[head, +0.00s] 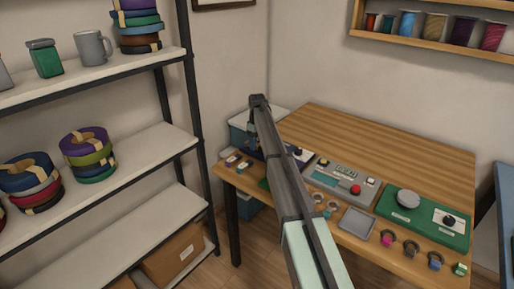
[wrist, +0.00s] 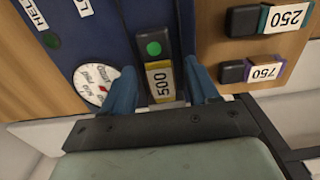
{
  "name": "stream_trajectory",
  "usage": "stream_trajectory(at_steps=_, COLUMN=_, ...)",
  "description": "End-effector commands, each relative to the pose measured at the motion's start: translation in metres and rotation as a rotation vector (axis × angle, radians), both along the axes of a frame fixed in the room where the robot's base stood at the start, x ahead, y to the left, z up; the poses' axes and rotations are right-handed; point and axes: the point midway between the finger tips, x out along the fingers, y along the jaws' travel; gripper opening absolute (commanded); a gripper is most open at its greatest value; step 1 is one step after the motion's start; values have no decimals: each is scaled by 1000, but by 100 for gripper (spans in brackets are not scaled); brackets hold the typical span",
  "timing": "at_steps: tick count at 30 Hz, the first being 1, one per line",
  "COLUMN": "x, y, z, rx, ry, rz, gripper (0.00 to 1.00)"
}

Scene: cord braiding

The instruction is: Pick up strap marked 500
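The strap marked 500 (wrist: 158,82) shows in the wrist view as a dark piece with a yellow end bearing a white label. A gap shows at the right finger; whether the left finger touches the strap I cannot tell.
Straps marked 250 (wrist: 285,18) and 750 (wrist: 262,70) lie on the wood to the right. A white dial (wrist: 95,82) is beside the left finger. In the head view, the wooden table (head: 400,135) carries a grey control box (head: 342,181) and a green board (head: 422,217); its back is clear.

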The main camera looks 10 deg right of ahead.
Motion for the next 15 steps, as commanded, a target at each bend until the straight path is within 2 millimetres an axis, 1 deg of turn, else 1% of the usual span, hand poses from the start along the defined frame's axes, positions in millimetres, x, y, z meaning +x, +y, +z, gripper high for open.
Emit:
stream_trajectory(at_steps=1, x=0, y=0, z=0, rx=0, ry=0, rz=0, gripper=54)
stream_trajectory(at_steps=2, x=0, y=0, z=0, rx=0, ry=0, rz=0, gripper=51)
stream_trajectory(at_steps=15, x=0, y=0, z=0, rx=0, ry=0, rz=0, gripper=9)
